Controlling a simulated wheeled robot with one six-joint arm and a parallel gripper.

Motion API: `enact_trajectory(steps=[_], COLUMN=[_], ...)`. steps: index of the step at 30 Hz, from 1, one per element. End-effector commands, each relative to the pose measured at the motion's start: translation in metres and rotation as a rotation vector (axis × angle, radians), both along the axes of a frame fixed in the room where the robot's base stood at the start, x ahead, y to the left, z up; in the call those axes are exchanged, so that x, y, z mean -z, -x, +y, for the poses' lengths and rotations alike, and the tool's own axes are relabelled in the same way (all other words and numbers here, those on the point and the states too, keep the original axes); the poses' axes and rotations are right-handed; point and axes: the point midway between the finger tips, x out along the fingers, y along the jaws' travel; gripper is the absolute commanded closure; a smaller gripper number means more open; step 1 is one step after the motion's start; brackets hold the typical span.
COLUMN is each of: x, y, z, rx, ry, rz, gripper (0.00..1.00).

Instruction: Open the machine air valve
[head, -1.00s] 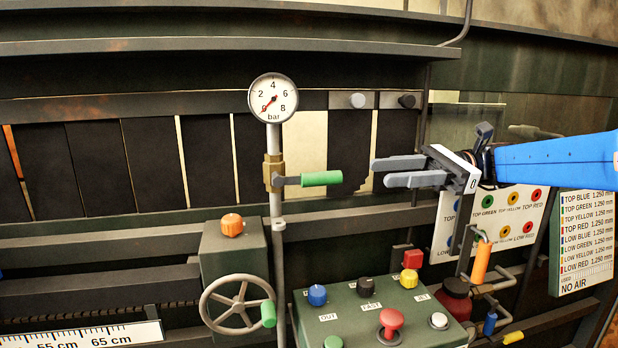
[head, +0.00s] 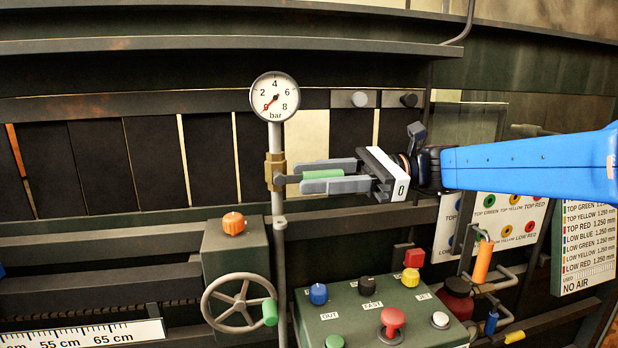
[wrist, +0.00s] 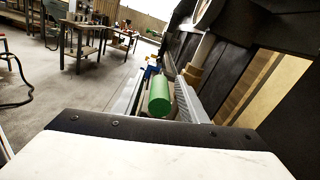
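The air valve is a brass body (head: 275,171) on a vertical grey pipe below a round pressure gauge (head: 275,96), whose red needle points near 0. Its green lever handle (head: 322,174) sticks out horizontally to the right. My gripper (head: 322,176) reaches in from the right, with its grey fingers on either side of the handle. In the wrist view the green handle (wrist: 160,95) lies between the fingers, and a gap seems to show on its left side. The fingers are apart; contact with the handle is not clear.
A grey handwheel (head: 238,303) with a green grip is at lower left. A hanging orange handle (head: 483,262) and a label board (head: 586,240) are at right.

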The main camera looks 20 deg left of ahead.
Motion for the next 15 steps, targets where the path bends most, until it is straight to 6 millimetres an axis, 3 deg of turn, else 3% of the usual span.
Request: enact_trajectory(steps=[14, 15], x=[0.0001, 0.0001], y=[0.006, 0.006], z=[0.0099, 0.0099], rx=[0.001, 0.001], ry=[0.0, 0.0], rz=[0.0, 0.0], gripper=[0.61, 0.69])
